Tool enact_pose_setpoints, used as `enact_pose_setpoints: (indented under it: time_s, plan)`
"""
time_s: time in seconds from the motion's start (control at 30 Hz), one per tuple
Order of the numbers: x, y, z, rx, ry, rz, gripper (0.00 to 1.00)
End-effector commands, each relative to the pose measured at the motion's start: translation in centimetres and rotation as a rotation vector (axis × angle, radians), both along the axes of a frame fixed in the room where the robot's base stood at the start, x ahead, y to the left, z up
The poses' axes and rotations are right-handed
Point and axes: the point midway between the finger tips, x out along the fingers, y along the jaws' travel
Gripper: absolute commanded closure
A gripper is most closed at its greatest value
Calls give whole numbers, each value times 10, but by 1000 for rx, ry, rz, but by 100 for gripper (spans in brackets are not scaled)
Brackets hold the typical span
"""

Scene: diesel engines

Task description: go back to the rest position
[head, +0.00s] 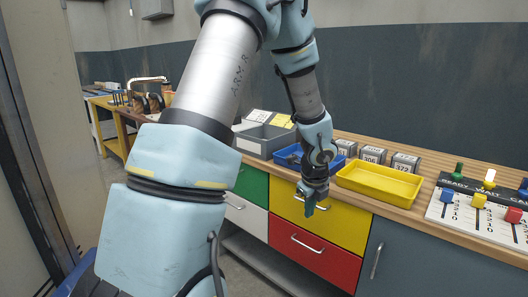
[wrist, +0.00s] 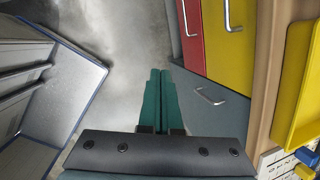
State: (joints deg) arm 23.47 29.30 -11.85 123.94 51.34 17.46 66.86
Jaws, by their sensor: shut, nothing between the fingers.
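My gripper (head: 309,208) hangs in front of the yellow drawer, below the edge of the workbench top, at the end of my raised and bent arm. In the wrist view its two green fingers (wrist: 160,100) lie side by side, shut, with nothing between them. They point down over the grey floor. The gripper looks apart from the drawers, though the exact gap cannot be told.
The bench (head: 424,209) holds a yellow tray (head: 385,190), a blue tray, a grey bin (head: 262,139), numbered boxes and a slider panel (head: 483,217). The red drawer (head: 315,255) is shut. A blue-edged grey unit (wrist: 75,80) stands left in the wrist view. Open floor lies between.

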Motion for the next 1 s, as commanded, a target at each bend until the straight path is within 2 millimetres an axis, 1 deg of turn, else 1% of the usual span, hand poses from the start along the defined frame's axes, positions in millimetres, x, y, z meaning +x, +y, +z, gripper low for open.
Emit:
enact_pose_setpoints:
  time_s: [0.03,0.07,0.1,0.17,0.2,0.27,0.3,0.4,0.43,0.5,0.6,0.7,1.0]
  plan:
    - [-4,37,15,-47,13,260,100]
    - [-9,56,22,-76,23,418,100]
    - [-17,81,31,-119,35,632,100]
    - [-31,114,42,-187,50,951,100]
    - [-43,134,49,-232,60,1161,100]
    - [-61,158,58,-302,73,1455,100]
    - [-72,171,62,-345,82,1638,100]
    - [-98,194,71,-439,103,2013,100]
    - [-104,198,72,-461,110,2105,100]
    - [-115,205,75,-501,122,2266,100]
    - [-123,209,77,-533,134,2395,100]
    - [-126,210,77,-542,139,2432,100]
    - [-125,209,77,-541,138,2426,100]
